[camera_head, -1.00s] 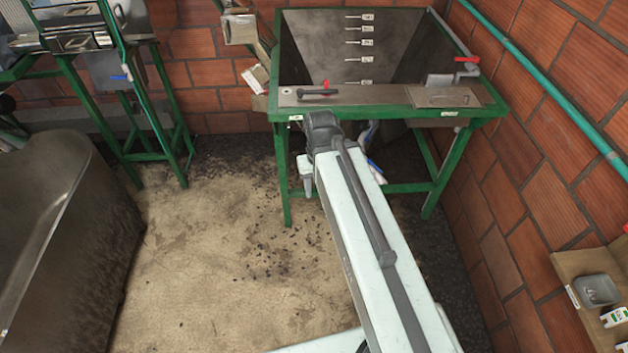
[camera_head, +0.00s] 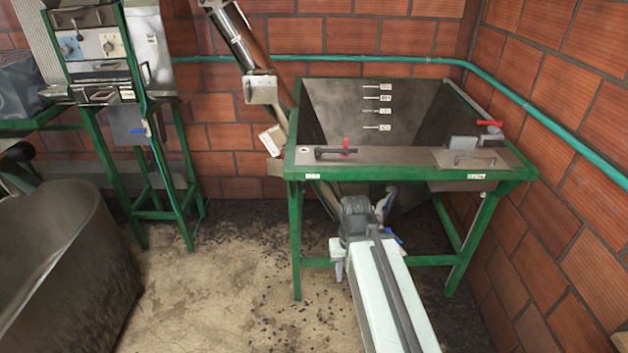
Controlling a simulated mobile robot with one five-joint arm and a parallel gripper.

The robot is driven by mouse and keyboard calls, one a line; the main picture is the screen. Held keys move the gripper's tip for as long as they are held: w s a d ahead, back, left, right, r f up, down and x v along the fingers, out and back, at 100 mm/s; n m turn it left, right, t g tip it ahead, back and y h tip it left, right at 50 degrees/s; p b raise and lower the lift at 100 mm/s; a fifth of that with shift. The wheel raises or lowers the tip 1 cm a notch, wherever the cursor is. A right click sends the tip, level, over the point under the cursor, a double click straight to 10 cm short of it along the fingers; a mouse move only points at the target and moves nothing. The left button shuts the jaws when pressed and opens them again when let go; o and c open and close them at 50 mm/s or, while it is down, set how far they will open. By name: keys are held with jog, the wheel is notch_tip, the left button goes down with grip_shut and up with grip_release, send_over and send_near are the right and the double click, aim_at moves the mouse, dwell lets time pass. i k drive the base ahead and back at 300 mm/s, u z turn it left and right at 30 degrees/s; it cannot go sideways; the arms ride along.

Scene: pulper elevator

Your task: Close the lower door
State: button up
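A green-framed hopper (camera_head: 297,215) stands against the brick wall. Its front ledge carries a long grey plate (camera_head: 400,154) with a black handle (camera_head: 336,152) and a red lever (camera_head: 346,144). At the right end is a smaller grey panel (camera_head: 470,159) with a metal handle. Which part is the lower door I cannot tell; no label readable here names it. My gripper (camera_head: 386,203) is at the far end of my arm, below the front ledge. My wrist hides its fingers, so its opening does not show.
A slanted elevator tube (camera_head: 236,42) rises behind the hopper's left side. A green-framed machine (camera_head: 100,60) with knobs stands at the back left. A grey tub (camera_head: 60,270) is at the lower left. Open floor (camera_head: 210,290) lies between tub and hopper. Brick wall closes the right.

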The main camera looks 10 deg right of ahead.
aim_at(275, 166)
jog(key=z, duration=1.5)
jog(key=k, duration=1.25)
jog(key=u, duration=1.3)
jog(key=i, duration=1.7)
